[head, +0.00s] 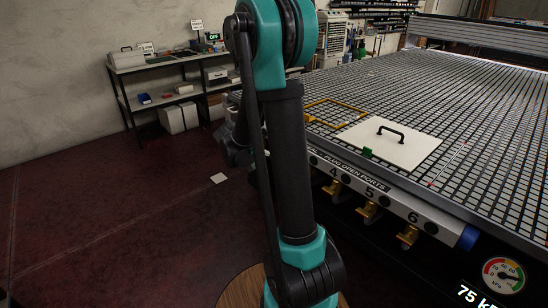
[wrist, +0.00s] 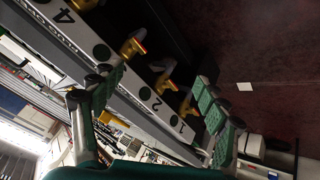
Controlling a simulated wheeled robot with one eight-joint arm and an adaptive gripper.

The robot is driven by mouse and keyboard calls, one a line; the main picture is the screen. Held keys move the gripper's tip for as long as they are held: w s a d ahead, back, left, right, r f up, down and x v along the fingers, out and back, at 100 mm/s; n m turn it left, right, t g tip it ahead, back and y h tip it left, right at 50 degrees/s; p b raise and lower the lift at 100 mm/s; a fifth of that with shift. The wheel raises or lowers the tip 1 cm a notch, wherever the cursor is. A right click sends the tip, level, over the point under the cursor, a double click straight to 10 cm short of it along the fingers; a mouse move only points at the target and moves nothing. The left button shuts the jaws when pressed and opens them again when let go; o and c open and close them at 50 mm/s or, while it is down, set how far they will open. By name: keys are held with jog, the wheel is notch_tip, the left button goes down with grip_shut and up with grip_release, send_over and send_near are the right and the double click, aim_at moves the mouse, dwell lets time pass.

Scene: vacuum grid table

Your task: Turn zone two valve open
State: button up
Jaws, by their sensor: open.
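The zone two valve (wrist: 165,80) is a yellow handle beside the number 2, between the neighbouring yellow valves. My gripper (wrist: 160,78) is open, its green-padded fingers spread on either side of the picture with the zone two valve seen between them. I see no contact with it; the depth between them is hard to judge. In the head view my arm hides the lower-numbered valves, and the gripper is mostly hidden behind it.
Brass valves (head: 370,210) of ports 4 to 6 line the near edge of the grid table (head: 475,100). A white panel with a black handle (head: 390,145) lies on the table. A gauge (head: 503,275) stands lower right. A shelf (head: 150,100) is at the wall; the floor at left is clear.

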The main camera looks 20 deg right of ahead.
jog(key=w+d+f+m+h, duration=0.1)
jog(key=w+f+m+h, duration=0.4)
jog(key=w, duration=0.9)
jog(key=w+a+f+m+t+h, duration=0.2)
jog(key=w+f+m+h, duration=0.3)
jog(key=f, duration=0.7)
jog(key=shift+n, duration=0.7)
jog(key=x, duration=0.5)
jog(key=w+x, duration=0.1)
jog(key=x, duration=1.1)
jog(key=shift+w+a+r, duration=0.15)
jog(key=shift+w+r, duration=0.05)
jog(key=shift+r, duration=0.05)
jog(key=c, duration=1.2)
